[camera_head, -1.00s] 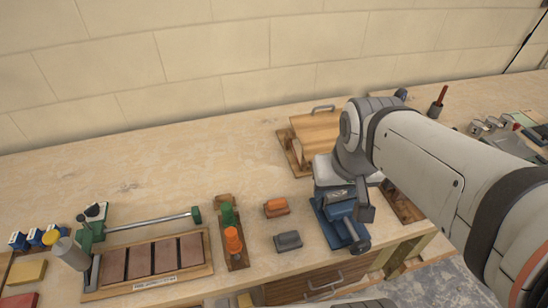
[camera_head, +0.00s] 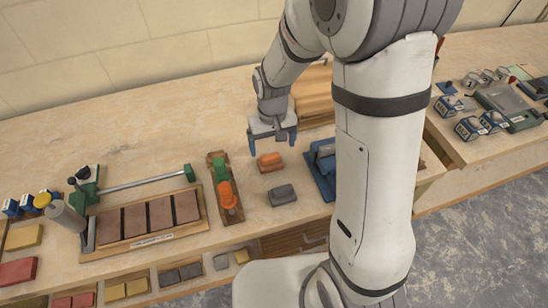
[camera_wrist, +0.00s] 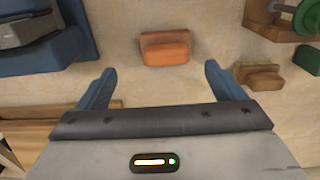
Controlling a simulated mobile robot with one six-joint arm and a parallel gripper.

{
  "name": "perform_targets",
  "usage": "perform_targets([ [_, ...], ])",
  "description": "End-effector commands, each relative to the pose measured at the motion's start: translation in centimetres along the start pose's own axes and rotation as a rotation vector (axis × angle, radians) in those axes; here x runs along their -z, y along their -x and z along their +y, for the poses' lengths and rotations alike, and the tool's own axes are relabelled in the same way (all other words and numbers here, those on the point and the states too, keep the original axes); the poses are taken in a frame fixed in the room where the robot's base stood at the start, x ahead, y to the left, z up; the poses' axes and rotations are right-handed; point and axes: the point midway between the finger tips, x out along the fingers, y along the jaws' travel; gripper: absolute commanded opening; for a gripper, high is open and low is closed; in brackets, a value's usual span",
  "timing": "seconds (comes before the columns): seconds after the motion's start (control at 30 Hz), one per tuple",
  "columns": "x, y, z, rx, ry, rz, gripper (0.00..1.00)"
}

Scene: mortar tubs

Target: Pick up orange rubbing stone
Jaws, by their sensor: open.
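The orange rubbing stone (camera_head: 270,162) lies on the wooden bench, between the board with green and orange handles and the blue tool. A grey block (camera_head: 282,195) lies just in front of it. In the wrist view the orange stone (camera_wrist: 166,47) shows whole, beyond and between my fingertips. My gripper (camera_head: 272,137) is above the bench, just behind the orange stone, with its fingers pointing down. In the wrist view my gripper (camera_wrist: 160,75) has its two blue fingers wide apart with nothing between them.
The wooden board with green and orange handles (camera_head: 216,170) stands close at left of the stone. A blue tool (camera_head: 322,170) is at right, partly hidden by my arm. A wooden box (camera_head: 314,92) is behind. Open bench lies at back left.

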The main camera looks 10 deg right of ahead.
Motion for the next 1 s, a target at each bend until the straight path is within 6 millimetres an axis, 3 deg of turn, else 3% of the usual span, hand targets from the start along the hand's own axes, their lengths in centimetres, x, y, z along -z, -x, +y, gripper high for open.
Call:
perform_targets([
  [0.5, 0.0, -5.9, -0.8, 0.000, 0.001, -0.002, 0.89],
  [0.8, 0.1, -6.3, -0.9, 0.000, 0.001, 0.000, 0.89],
  [1.0, 0.0, -6.3, -0.9, 0.000, 0.002, 0.000, 0.74],
])
